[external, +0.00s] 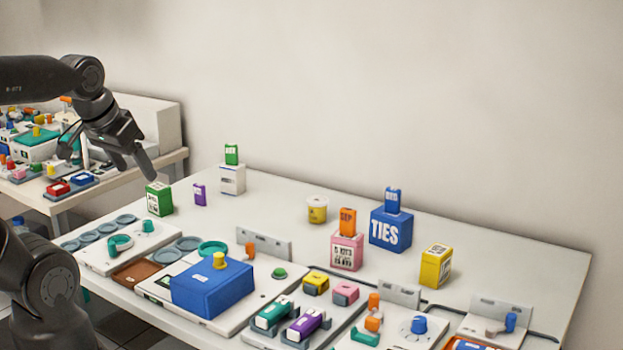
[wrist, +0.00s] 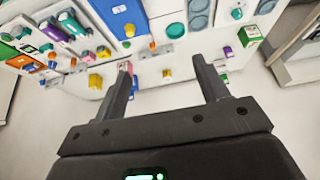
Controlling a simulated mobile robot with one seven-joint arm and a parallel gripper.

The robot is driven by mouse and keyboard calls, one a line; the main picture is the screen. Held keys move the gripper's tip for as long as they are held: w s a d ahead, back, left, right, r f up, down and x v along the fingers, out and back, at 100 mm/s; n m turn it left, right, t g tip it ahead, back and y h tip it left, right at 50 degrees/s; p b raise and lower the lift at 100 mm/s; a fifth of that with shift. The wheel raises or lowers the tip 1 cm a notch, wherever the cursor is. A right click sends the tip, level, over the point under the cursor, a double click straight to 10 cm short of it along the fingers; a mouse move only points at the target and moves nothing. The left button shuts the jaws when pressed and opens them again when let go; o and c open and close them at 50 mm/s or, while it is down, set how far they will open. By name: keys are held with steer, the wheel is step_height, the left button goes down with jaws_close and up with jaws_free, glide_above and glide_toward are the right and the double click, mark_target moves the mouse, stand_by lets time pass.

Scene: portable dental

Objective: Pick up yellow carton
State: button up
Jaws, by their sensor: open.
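The yellow carton (external: 436,265) stands upright on the right part of the white table, with dark print on its front. It shows small in the wrist view (wrist: 94,81), left of my left finger. My gripper (external: 108,163) is open and empty. It hangs in the air above the table's far left end, near the green carton and well away from the yellow carton. In the wrist view my gripper (wrist: 163,68) has its two fingers spread wide with nothing held between them.
A blue TIES box (external: 390,229) and a pink box (external: 346,251) with an orange packet on top stand left of the yellow carton. A grey bracket (external: 399,294) is in front of it. A green carton (external: 159,199) and a purple packet (external: 199,194) stand near my gripper. A wall runs behind.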

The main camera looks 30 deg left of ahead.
steer(key=w+d+r, duration=0.1)
steer(key=w+d, duration=0.4)
steer(key=w, duration=0.4)
steer(key=w+d+g, duration=0.1)
steer(key=w+d, duration=0.4)
steer(key=w, duration=0.4)
steer(key=w+d+r, duration=0.1)
steer(key=w+d, duration=0.4)
steer(key=w, duration=0.4)
steer(key=m, duration=0.1)
glide_above(437, 264)
steer(key=a, duration=0.1)
step_height(437, 264, down, 21)
steer(key=x, duration=0.9)
steer(key=shift+w+a+f, duration=0.15)
steer(key=shift+w+f, duration=0.1)
steer(key=shift+f, duration=0.1)
steer(key=shift+c, duration=0.2)
